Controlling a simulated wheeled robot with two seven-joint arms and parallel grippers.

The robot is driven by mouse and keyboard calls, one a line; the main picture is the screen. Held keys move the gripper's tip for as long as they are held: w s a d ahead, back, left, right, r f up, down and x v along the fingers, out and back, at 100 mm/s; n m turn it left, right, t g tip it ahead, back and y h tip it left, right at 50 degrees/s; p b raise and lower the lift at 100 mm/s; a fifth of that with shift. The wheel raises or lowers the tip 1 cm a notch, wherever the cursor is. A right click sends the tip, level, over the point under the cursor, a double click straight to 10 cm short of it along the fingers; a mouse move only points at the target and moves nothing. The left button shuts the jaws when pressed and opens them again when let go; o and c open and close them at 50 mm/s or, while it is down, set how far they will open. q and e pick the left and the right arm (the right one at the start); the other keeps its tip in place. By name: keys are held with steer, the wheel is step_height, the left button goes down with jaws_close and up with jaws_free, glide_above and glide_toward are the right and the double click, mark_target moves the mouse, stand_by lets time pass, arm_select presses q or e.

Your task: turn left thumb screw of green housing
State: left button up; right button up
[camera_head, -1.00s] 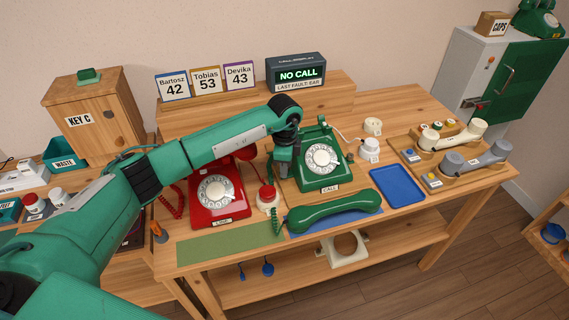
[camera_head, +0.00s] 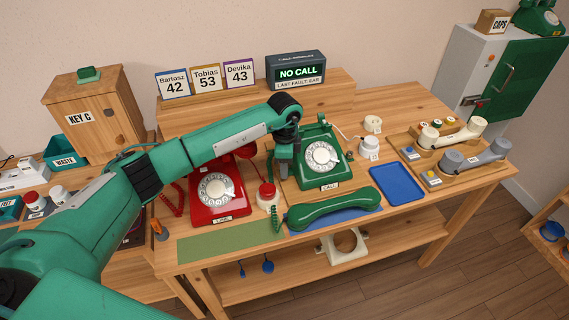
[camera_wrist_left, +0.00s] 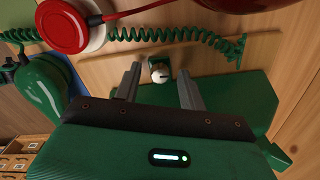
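The green phone housing (camera_head: 325,175) stands on the table with its white dial facing front. My left gripper (camera_head: 284,172) is at the housing's left side, pointing down. In the left wrist view the gripper (camera_wrist_left: 159,72) is open. A small pale thumb screw (camera_wrist_left: 159,71) on a dark green mount shows between its two fingers, with a gap on both sides. The green housing also shows in the wrist view (camera_wrist_left: 232,98), partly behind the gripper. The thumb screw is hidden by the gripper in the head view. My right gripper is out of view.
A red phone (camera_head: 219,195) stands close left of the gripper. A red-topped white piece (camera_head: 267,196) and the green handset (camera_head: 333,209) lie in front. A coiled green cord (camera_wrist_left: 165,34) runs near the fingers. A blue tray (camera_head: 397,184) is at the right.

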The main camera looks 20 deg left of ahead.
arm_select(q)
step_height(320, 180, up, 4)
steer(key=shift+w+r, duration=0.1)
steer(key=shift+r, duration=0.1)
step_height(320, 180, up, 9)
steer(key=b, duration=0.1)
steer(key=shift+r, duration=0.2)
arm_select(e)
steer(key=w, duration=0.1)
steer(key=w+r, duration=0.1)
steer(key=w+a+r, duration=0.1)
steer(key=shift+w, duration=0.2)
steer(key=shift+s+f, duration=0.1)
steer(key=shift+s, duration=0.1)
